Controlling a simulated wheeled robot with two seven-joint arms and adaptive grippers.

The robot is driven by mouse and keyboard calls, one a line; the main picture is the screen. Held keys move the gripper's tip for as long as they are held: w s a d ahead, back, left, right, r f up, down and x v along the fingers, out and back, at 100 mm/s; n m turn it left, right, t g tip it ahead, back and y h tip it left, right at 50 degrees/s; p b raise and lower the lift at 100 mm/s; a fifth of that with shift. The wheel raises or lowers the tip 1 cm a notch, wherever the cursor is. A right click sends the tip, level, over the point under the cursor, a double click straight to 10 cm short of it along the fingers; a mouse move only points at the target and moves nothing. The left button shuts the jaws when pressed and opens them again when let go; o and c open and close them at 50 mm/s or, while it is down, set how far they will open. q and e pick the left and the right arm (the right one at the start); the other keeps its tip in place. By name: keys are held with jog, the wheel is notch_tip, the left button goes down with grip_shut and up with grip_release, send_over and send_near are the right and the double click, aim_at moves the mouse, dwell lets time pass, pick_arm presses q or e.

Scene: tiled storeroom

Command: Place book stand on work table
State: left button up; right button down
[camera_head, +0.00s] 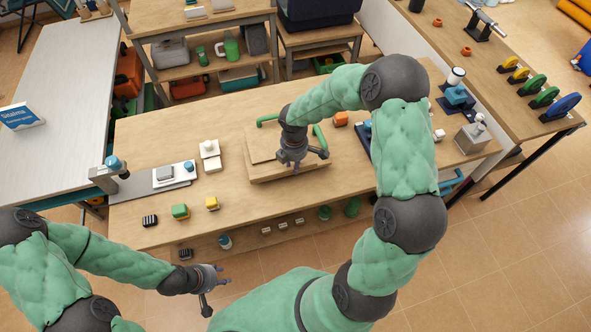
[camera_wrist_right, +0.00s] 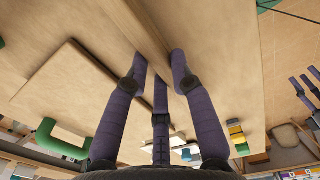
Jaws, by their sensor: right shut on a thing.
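A wooden book stand (camera_head: 262,149) of pale flat boards is at the middle of the work table (camera_head: 140,128). It lies over a wooden board with green handles (camera_head: 268,119); whether it touches that board is hard to tell. My right gripper (camera_head: 291,157) is above it, pointing down. In the right wrist view the purple fingers (camera_wrist_right: 160,68) are closed on a thin wooden edge of the stand (camera_wrist_right: 142,28). The gripper hides part of the stand. My left gripper (camera_head: 219,283) is open and empty, off the table's front edge.
The table's front strip and back left are mostly bare. Shelves (camera_head: 200,69) stand behind.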

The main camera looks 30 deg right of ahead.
jog(key=shift+d+f+b, duration=0.15)
jog(key=shift+f+b, duration=0.2)
jog(key=shift+f, duration=0.55)
jog(key=shift+d+f+b, duration=0.1)
jog(key=shift+f+b, duration=0.25)
jog(key=shift+f, duration=0.5)
jog(key=shift+f, duration=0.15)
jog(key=c, duration=1.1)
grip_release()
jog(key=shift+o, duration=0.2)
notch_tip(320, 180, up, 12)
jog(key=p, duration=0.4)
jog(key=shift+s, duration=0.1)
